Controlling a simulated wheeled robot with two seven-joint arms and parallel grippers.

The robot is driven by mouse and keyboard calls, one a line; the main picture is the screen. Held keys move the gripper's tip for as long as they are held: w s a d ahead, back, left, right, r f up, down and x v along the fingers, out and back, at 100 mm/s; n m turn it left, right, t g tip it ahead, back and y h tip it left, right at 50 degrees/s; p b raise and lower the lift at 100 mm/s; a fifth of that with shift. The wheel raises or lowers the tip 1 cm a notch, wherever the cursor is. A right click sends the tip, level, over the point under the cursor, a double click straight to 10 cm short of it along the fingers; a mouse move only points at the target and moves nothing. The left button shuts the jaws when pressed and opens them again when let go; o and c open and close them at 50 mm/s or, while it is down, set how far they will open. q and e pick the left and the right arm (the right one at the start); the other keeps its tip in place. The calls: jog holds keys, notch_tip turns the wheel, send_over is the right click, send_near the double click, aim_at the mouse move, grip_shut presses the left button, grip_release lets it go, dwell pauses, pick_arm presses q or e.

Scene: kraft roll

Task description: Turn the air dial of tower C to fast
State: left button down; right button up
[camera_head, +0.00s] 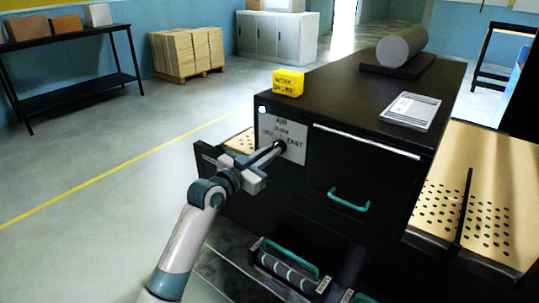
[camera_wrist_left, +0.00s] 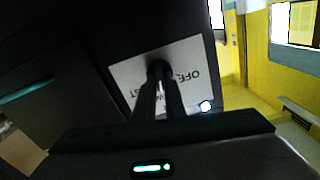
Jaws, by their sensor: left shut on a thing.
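The air dial (camera_head: 281,146) is a small black knob on a white label plate (camera_head: 296,128) on the front of the black cabinet. The plate reads AIR, with OFF, SLOW and FAST. My left gripper (camera_head: 277,149) reaches in from the left and its fingers are shut on the dial. In the left wrist view the dial (camera_wrist_left: 159,68) shows between the fingertips, against the plate (camera_wrist_left: 195,70), which appears upside down. The fingers hide most of the dial, so I cannot tell which mark it points to. My right gripper is not in view.
A yellow block (camera_head: 288,83), a paper pad (camera_head: 410,111) and a grey roll (camera_head: 401,46) lie on the cabinet top. A drawer with a teal handle (camera_head: 348,201) is right of the plate. Perforated boards (camera_head: 490,225) flank the cabinet.

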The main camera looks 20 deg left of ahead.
pick_arm(q)
jog(key=m, duration=0.9)
jog(key=shift+d+f+m, duration=0.1)
jog(key=shift+d+m, duration=0.05)
jog(key=shift+m, duration=0.25)
jog(key=c, duration=1.8)
grip_release()
jog(key=shift+s, duration=0.1)
